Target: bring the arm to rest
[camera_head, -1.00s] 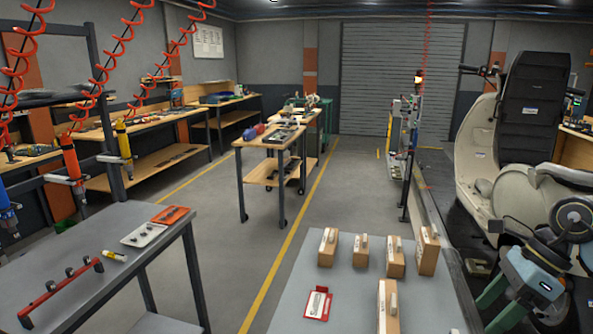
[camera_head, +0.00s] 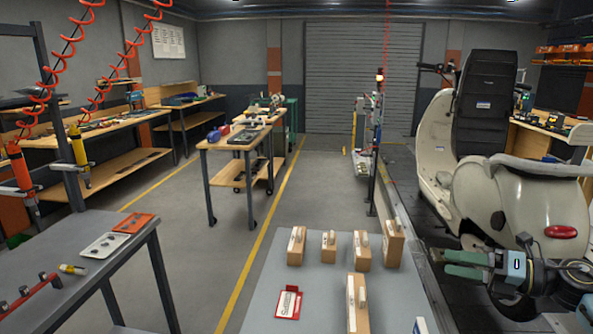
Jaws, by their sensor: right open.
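My right gripper (camera_head: 447,264) is at the lower right, its greenish fingers pointing left, a little beyond the right edge of the near grey table (camera_head: 330,276). Its fingers are apart and I see nothing between them. It hangs in front of the cream scooter (camera_head: 520,200), clear of the wooden blocks. My left gripper is not in this view.
Several wooden blocks with pale tops (camera_head: 361,252) stand on the near table, with a red-and-white card (camera_head: 288,302). A grey bench (camera_head: 95,276) is at left, a wheeled cart (camera_head: 240,150) further back. The floor between is clear.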

